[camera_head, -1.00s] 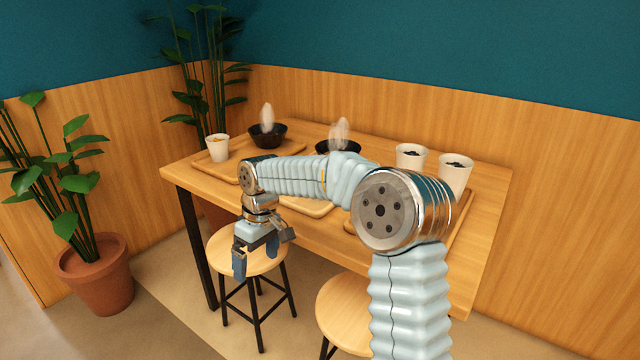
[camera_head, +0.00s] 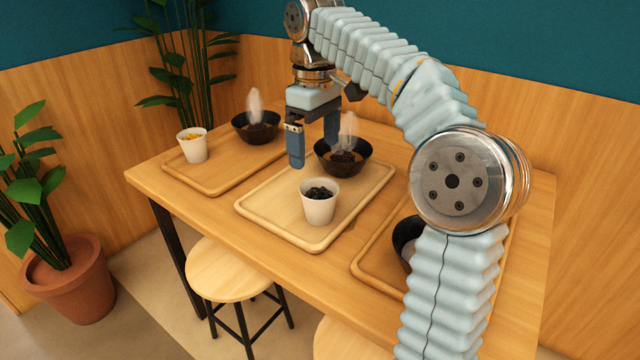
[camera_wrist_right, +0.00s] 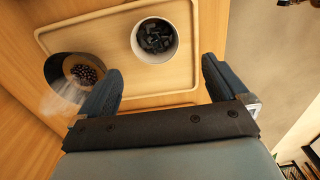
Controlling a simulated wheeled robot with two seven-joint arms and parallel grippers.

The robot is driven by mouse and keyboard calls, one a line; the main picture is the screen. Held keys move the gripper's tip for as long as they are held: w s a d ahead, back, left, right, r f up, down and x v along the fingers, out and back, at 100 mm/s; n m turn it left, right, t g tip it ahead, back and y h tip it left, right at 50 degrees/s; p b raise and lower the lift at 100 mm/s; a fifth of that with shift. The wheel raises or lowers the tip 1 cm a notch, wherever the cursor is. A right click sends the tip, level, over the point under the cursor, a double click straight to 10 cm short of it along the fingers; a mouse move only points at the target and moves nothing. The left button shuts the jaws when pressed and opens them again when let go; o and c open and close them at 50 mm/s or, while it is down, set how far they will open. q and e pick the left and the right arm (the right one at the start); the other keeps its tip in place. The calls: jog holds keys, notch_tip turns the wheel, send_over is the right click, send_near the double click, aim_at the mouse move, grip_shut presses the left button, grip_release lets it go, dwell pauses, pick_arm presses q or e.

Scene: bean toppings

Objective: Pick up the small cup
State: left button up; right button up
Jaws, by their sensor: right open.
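A small white cup with black topping (camera_head: 319,207) stands upright near the front of the middle wooden tray (camera_head: 264,206); it also shows at the top of the right wrist view (camera_wrist_right: 160,58). Another small white cup with yellow topping (camera_head: 193,149) stands on the left tray (camera_head: 213,180). My right gripper (camera_head: 313,146) is open and empty, pointing down over the middle tray, behind and above the black-topped cup and apart from it. In the wrist view its two blue fingers (camera_wrist_right: 161,66) are spread, with the cup beyond and between their tips. My left gripper is out of view.
A steaming black bowl (camera_head: 343,160) stands on the middle tray, close to the right gripper. Another bowl (camera_head: 256,129) stands on the left tray. A third bowl (camera_head: 404,236) on the right tray (camera_head: 374,264) is partly hidden by my arm. Stools and potted plants stand around the table.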

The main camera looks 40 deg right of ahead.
jog(key=d, duration=0.1)
jog(key=b, duration=0.2)
send_over(319, 196)
jog(key=s+a, duration=0.2)
notch_tip(319, 196, down, 7)
notch_tip(319, 196, down, 6)
jog(key=shift+s+d+b, duration=0.1)
jog(key=shift+s+b, duration=0.05)
jog(key=shift+b, duration=0.4)
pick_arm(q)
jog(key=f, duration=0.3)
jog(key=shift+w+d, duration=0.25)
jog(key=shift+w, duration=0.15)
pick_arm(e)
jog(key=shift+c, duration=0.3)
jog(key=c, duration=0.9)
jog(key=shift+r, duration=0.1)
